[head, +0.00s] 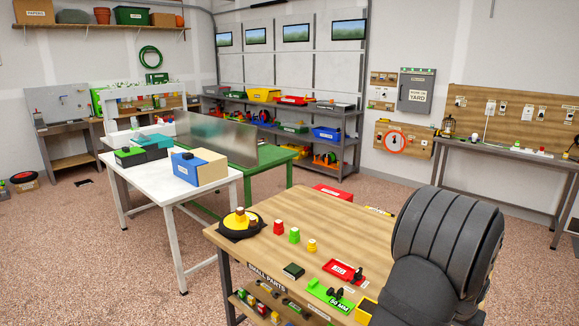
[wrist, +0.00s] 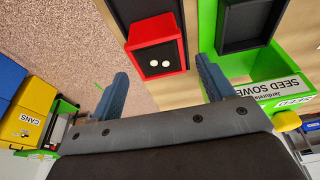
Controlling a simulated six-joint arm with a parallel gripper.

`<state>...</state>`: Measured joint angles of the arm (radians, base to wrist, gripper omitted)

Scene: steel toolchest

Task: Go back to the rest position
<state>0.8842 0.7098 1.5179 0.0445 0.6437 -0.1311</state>
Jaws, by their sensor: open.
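My gripper (wrist: 161,88) shows in the wrist view with its two blue fingers spread wide apart. It is open, and nothing is between the fingers. Beyond the fingertips are a red box (wrist: 155,76) with two white round spots and a green stand (wrist: 284,65) marked SEED SOWER. No contact with either is visible. In the head view a dark part of my arm fills the lower right, and I cannot make out the gripper there.
A wooden workbench (head: 262,243) holds red, green and yellow small pieces, a black-and-yellow round item (head: 240,223) and a red tray (head: 342,271). A white table (head: 170,192) stands left. My arm hides the bench's right end. Open floor lies at lower left.

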